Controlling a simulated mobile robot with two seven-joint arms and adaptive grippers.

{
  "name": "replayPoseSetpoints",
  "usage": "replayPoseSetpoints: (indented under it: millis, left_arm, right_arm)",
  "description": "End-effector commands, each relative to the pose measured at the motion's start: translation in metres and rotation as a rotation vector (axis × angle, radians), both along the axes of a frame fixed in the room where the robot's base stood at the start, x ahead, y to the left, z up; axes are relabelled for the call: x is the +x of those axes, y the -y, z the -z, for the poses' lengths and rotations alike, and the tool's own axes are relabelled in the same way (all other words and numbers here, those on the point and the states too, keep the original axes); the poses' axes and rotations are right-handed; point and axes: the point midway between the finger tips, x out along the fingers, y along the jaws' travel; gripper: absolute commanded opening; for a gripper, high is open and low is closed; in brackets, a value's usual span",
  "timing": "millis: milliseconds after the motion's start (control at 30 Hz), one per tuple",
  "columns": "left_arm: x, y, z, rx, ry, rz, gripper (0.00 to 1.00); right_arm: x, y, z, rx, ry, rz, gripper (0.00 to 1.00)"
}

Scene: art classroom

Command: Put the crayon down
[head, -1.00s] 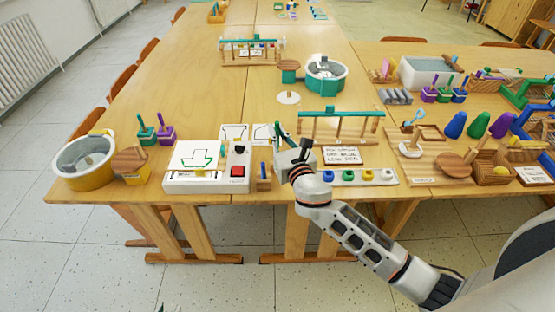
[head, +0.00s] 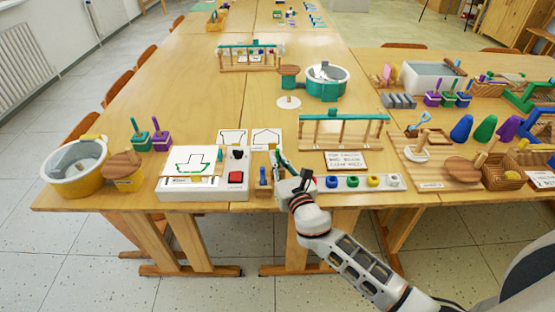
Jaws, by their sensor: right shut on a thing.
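My right gripper (head: 279,163) is at the table's front edge, right of the white box and over the left end of the white strip with coloured knobs. It is shut; the crayon in it is too small and too covered by the fingers to make out. A small wooden holder (head: 263,190) with a blue stick (head: 263,175) stands just left of the gripper. My left gripper is not in view.
Two outline cards (head: 266,137) lie behind the gripper. A wooden rack with a teal bar (head: 343,118) and a lettered sign (head: 346,161) stand to its right. A yellow tub (head: 75,178) is at the far left. The middle of the table (head: 205,90) is mostly clear.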

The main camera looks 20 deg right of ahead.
Motion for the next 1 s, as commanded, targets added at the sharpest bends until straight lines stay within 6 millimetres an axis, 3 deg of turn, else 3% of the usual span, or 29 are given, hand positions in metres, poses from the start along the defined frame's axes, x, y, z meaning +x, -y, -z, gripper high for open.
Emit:
replayPoseSetpoints:
  millis: [133, 200, 667, 1000]
  left_arm:
    - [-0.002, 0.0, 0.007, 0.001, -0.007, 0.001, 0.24]
    - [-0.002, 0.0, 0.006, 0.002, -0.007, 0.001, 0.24]
    - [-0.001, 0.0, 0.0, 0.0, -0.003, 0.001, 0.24]
    - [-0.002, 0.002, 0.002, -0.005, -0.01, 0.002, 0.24]
  right_arm:
    - [0.0, 0.0, 0.006, 0.0, -0.002, 0.0, 0.0]
    - [0.0, 0.0, 0.004, 0.0, -0.001, 0.0, 0.23]
    - [-0.001, 0.0, -0.003, 0.0, 0.001, 0.0, 0.24]
    - [-0.066, 0.002, 0.001, 0.001, -0.003, -0.001, 0.24]
